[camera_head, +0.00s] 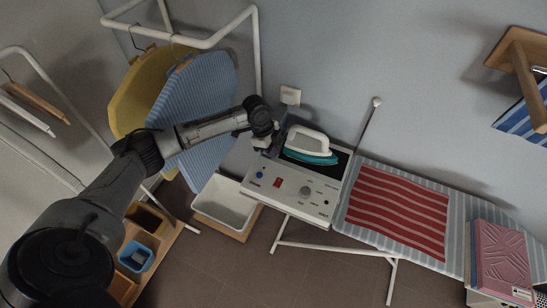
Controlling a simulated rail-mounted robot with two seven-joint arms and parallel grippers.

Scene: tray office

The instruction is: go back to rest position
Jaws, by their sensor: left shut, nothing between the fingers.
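My left arm reaches in from the lower left across the view. Its gripper (274,148) is shut and empty, just left of the iron (310,142). The iron is white with a teal base and stands on a dark pad at the back of a white control unit (292,190). I cannot tell whether the gripper touches the iron. My right gripper is not in view.
A yellow garment (130,100) and a blue striped garment (205,95) hang on a white rack behind my left arm. A white bin (225,205) stands below. The ironing board (355,225) holds a red striped cloth (400,212) and a pink folded item (500,260).

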